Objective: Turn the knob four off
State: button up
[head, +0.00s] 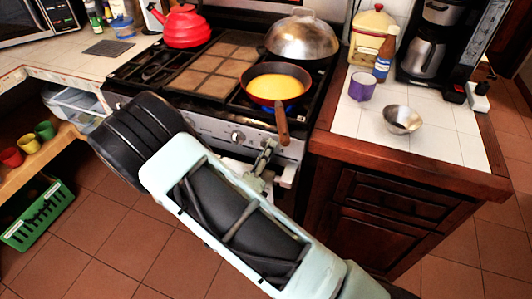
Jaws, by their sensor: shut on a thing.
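The stove front panel (205,126) runs below the cooktop and carries the control knobs. One silver knob (238,137) shows just left of my gripper. My gripper (266,154) is at the right part of the panel, shut on a knob that it mostly hides. Which way that knob points cannot be told. The left part of the knob row is behind my arm. A red frying pan (276,101) with yellow food sits on the front right burner, its handle reaching over the stove's front edge.
A domed metal wok lid (301,38) is at the back right of the stove, a red kettle (186,27) at the back left. The right counter holds a purple mug (362,86), a metal bowl (402,119), a bottle (384,56) and a coffee maker (428,58). Floor in front is clear.

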jog(key=m, duration=0.3)
jog(key=m+b, duration=0.1)
jog(key=m, duration=0.2)
jog(key=shift+a+f+b, duration=0.1)
jog(key=shift+f+b, duration=0.1)
jog(key=shift+b, duration=0.1)
jog(key=shift+a+m+b, duration=0.15)
jog(key=shift+m+b, duration=1.25)
jog(key=shift+m, duration=2.1)
jog(key=o, duration=1.1)
jog(key=shift+o, duration=0.2)
jog(key=v, duration=1.2)
jog(key=shift+r, duration=0.1)
